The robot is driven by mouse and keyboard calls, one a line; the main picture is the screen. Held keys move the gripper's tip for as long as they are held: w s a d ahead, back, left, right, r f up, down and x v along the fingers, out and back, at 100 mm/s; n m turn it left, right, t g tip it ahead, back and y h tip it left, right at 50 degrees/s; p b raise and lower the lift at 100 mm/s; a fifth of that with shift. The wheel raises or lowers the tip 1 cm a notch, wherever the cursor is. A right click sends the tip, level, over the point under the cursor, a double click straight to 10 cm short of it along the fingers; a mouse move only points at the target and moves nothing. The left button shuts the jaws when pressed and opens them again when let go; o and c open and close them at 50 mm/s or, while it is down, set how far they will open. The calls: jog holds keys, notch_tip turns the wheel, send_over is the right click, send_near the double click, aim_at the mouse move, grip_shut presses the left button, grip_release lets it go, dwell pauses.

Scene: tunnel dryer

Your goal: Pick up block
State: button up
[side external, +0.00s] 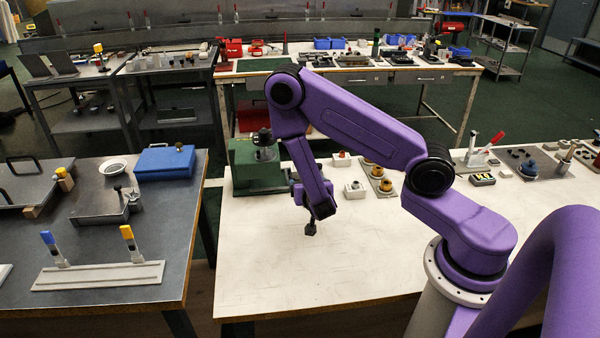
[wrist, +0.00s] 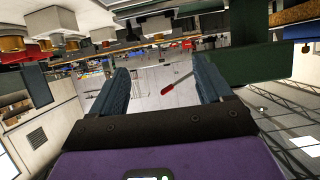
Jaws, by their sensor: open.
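My gripper (side external: 310,228) hangs above the white tabletop in the side external view, near the front of the green machine. In the wrist view my gripper (wrist: 162,85) shows its two dark fingers wide apart, with nothing held between them. No loose block stands out on the white tabletop near my gripper. A small wood-coloured block (side external: 32,211) shows at the edge of a grey fixture on the left table; I cannot tell whether it is the task's block.
The green machine (side external: 258,166) stands at the white table's back left corner. White button boxes (side external: 355,190) stand behind and right of my gripper. The white tabletop (side external: 290,275) is clear in front. A gap separates it from the dark left table (side external: 185,235).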

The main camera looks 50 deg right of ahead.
jog(key=x, duration=1.7)
jog(key=shift+w+d+r, duration=0.1)
jog(key=shift+d+r, duration=0.2)
jog(key=shift+d, duration=0.2)
jog(key=c, duration=1.1)
jog(key=shift+r, duration=0.1)
